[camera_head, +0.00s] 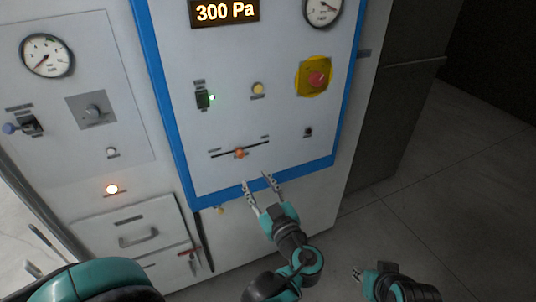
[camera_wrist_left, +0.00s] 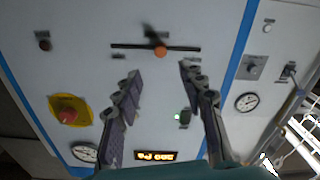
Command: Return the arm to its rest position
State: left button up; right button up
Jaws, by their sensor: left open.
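A slider with an orange knob (camera_head: 240,153) sits a little above and left of the fingertips in the head view. The knob (camera_wrist_left: 161,50) shows beyond the fingers in the wrist view, apart from them. My right gripper (camera_head: 357,273) is low at the right, small and dark, clear of the panel.
The panel carries a red emergency button on a yellow plate (camera_head: 316,78), a green-lit switch (camera_head: 203,98), a yellowish knob (camera_head: 258,88) and a 300 Pa display (camera_head: 225,11). A drawer with a handle (camera_head: 138,235) is lower left. Open floor (camera_head: 440,200) lies at right.

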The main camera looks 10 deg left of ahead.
pick_arm(q)
jog(key=s+a+f+m+g+h+b, duration=0.4)
jog(key=s+a+f+m+g, duration=0.15)
jog(key=a+f, duration=0.5)
jog(key=s+d+f+m+g+h+b, duration=0.2)
jog(key=s+d+f+m+h, duration=0.2)
jog(key=s, duration=0.5)
jog(key=shift+s+d+f+h, duration=0.2)
jog(key=shift+s+f+h, duration=0.15)
jog(key=shift+f+h, duration=0.6)
dwell(1.9)
